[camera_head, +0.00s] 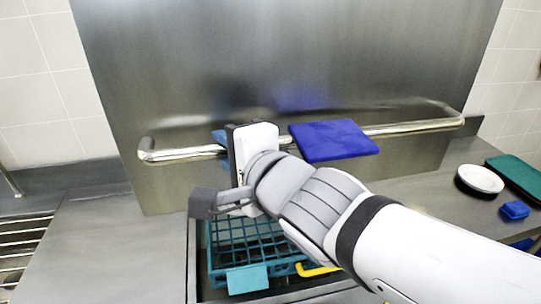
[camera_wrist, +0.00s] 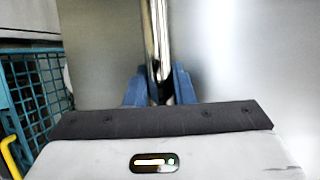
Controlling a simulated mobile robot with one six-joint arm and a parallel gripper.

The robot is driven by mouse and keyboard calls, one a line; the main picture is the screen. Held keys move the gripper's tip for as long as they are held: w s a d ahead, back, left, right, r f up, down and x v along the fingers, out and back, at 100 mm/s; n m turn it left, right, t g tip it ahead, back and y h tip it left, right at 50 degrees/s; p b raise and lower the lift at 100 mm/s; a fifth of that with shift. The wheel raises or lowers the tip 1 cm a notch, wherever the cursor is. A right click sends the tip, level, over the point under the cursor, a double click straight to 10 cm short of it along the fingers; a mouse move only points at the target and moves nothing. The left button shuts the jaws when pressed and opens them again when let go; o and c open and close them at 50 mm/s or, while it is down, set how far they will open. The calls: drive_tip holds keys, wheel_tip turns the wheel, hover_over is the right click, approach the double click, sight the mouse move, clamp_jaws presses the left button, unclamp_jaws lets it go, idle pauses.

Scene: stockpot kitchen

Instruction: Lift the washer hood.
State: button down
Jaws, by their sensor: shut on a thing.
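The washer hood (camera_head: 290,60) is a large brushed-steel panel filling the upper middle of the head view. A long steel handle bar (camera_head: 415,126) runs across its lower part, bent back to the panel at both ends. My gripper (camera_head: 220,137) is at the left part of this bar. In the wrist view, the blue fingers of my gripper (camera_wrist: 158,88) lie on either side of the handle bar (camera_wrist: 155,35) and are shut on it. My arm hides part of the bar and of the hood's lower edge.
A teal wire rack (camera_head: 250,232) sits below the hood; it also shows in the wrist view (camera_wrist: 38,90). A dark blue flat thing (camera_head: 333,140) shows at the bar. A white bowl (camera_head: 480,179), a blue block (camera_head: 515,210) and a green tray (camera_head: 518,175) are on the right counter.

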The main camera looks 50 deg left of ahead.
drive_tip(key=shift+r, duration=0.4)
drive_tip(key=shift+r, duration=0.15)
drive_tip(key=c, duration=1.3)
unclamp_jaws()
drive_tip(key=shift+o, duration=0.2)
drive_tip(key=shift+d, duration=0.1)
drive_tip(key=v, duration=0.7)
drive_tip(key=shift+d+p, duration=0.3)
drive_tip(key=shift+p, duration=0.1)
drive_tip(key=shift+s, duration=0.2)
